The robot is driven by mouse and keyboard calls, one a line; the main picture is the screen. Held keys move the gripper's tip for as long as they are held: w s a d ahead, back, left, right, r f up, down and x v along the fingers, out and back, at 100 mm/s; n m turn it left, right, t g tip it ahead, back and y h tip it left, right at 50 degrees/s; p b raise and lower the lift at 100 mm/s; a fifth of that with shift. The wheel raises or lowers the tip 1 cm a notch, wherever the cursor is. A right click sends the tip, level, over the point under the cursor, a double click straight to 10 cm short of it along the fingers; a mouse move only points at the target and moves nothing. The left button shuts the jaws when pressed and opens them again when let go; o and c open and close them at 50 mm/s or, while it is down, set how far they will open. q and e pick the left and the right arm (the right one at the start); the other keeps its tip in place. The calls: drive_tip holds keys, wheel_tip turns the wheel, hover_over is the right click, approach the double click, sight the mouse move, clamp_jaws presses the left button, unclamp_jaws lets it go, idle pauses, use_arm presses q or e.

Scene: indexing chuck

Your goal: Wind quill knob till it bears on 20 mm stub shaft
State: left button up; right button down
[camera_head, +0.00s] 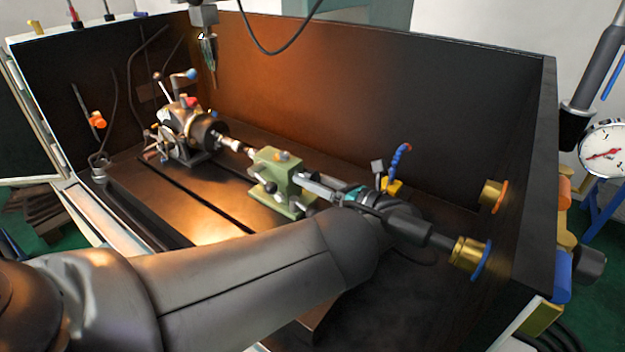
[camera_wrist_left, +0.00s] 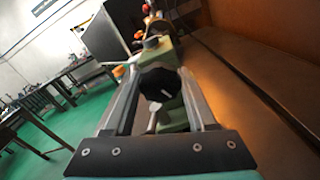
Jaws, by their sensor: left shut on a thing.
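The green tailstock (camera_head: 268,182) stands on the bed, and its body (camera_wrist_left: 172,118) also shows in the wrist view. The black quill knob (camera_wrist_left: 158,84), with a white mark on its face, sits between the fingers of my left gripper (camera_wrist_left: 160,78). In the head view the left gripper (camera_head: 303,181) reaches the tailstock's right end and the knob is hard to make out. The stub shaft (camera_head: 234,145) shows as a pale piece between the chuck (camera_head: 210,131) and the tailstock. I cannot tell whether the quill touches it. My right gripper is not in view.
Dark enclosure walls (camera_head: 330,85) surround the bed (camera_head: 165,195). A pointed tool (camera_head: 208,52) hangs above the chuck. A blue hose (camera_head: 401,155) stands behind my left wrist. Brass fittings (camera_head: 491,195) sit at the right wall, near a dial gauge (camera_head: 604,150).

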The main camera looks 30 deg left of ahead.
use_arm(q)
drive_tip(key=shift+m, duration=0.8)
drive_tip(key=shift+f, duration=0.1)
drive_tip(key=o, duration=1.4)
